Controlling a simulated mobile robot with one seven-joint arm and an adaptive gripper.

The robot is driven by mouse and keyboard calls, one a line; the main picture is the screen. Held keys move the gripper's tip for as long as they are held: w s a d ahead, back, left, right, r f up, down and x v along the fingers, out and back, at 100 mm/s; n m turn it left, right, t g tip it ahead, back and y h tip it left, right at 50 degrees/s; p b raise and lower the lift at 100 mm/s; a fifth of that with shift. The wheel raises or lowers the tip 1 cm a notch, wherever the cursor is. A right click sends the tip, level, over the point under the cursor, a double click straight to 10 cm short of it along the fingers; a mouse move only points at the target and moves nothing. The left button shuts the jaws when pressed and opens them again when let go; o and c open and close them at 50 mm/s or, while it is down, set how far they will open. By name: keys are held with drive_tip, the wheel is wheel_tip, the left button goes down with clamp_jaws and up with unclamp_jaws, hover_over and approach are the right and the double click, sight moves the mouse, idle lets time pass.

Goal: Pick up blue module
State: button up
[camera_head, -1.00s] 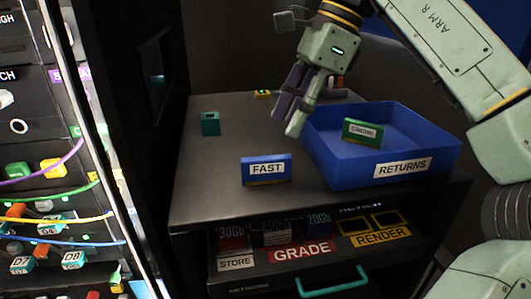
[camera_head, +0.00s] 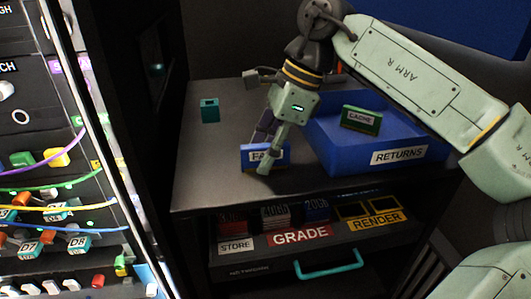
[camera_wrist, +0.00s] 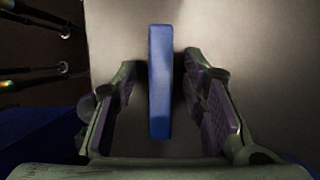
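The blue module (camera_head: 248,156), with a white label reading FAST, stands upright on the dark table top (camera_head: 215,185) left of the blue bin. My gripper (camera_head: 264,158) is down at it, and a finger covers part of the label in the head view. In the wrist view the top edge of the blue module (camera_wrist: 160,85) lies between the two fingers of my gripper (camera_wrist: 165,110). The fingers are open, with a gap on each side of the module.
A blue RETURNS bin (camera_head: 398,156) holding a green module (camera_head: 361,118) stands close on the right. A small teal block (camera_head: 210,110) is at the back left. A lower shelf with GRADE (camera_head: 300,236) and RENDER labels is below. The table's front left is clear.

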clamp_jaws()
idle(0.4)
